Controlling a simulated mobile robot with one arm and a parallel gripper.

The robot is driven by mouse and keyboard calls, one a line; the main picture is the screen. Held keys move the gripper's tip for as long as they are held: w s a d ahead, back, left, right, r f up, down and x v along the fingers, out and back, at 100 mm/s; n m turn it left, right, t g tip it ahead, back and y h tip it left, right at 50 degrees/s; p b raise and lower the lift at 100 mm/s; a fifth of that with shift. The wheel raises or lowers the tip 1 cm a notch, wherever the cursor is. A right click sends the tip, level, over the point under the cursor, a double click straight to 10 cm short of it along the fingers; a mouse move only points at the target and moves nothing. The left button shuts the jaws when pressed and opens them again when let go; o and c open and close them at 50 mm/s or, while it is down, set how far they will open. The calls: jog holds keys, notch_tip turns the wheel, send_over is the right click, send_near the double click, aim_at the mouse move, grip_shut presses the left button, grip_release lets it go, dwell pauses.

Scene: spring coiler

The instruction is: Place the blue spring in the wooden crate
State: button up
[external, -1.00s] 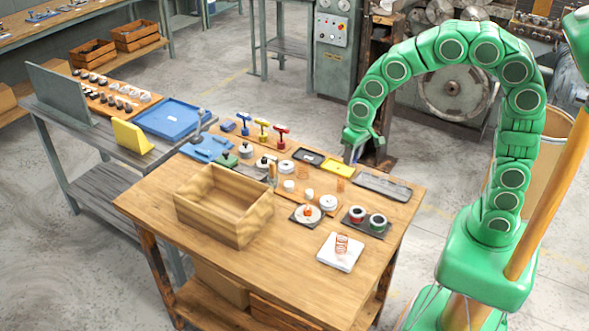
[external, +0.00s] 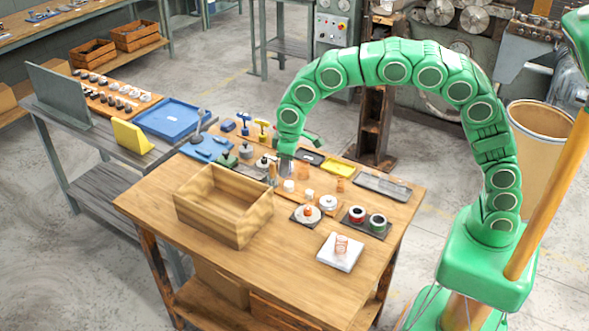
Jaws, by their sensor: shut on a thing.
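The wooden crate (external: 208,219) stands open and upright on the left part of the wooden workbench, and the part of its inside that shows is empty. My gripper (external: 287,166) is to the right of the crate and farther back, over the small parts on the bench. It is shut on a small bluish thing, which looks like the blue spring (external: 287,171). The spring is small and partly hidden by the fingers, so its coils are hard to make out. It appears to be held above the bench, apart from the crate.
Orange springs stand on the bench, one on a white pad (external: 340,254). Yellow and blue tools stand behind. The bench front (external: 255,275) is clear.

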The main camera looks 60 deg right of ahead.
jog(key=w+a+n, duration=0.2)
jog(key=a, duration=0.5)
send_over(224, 215)
jog(key=s, duration=0.1)
jog(key=shift+d+f, duration=0.15)
jog(key=shift+f, duration=2.25)
jog(key=shift+d+f, duration=0.1)
jog(key=shift+f, duration=2.25)
jog(key=shift+f, duration=0.1)
jog(key=shift+w+a+f, duration=0.15)
jog(key=shift+w+f, duration=0.1)
jog(key=shift+f, duration=1.55)
jog(key=shift+f, duration=0.1)
jog(key=o, duration=1.1)
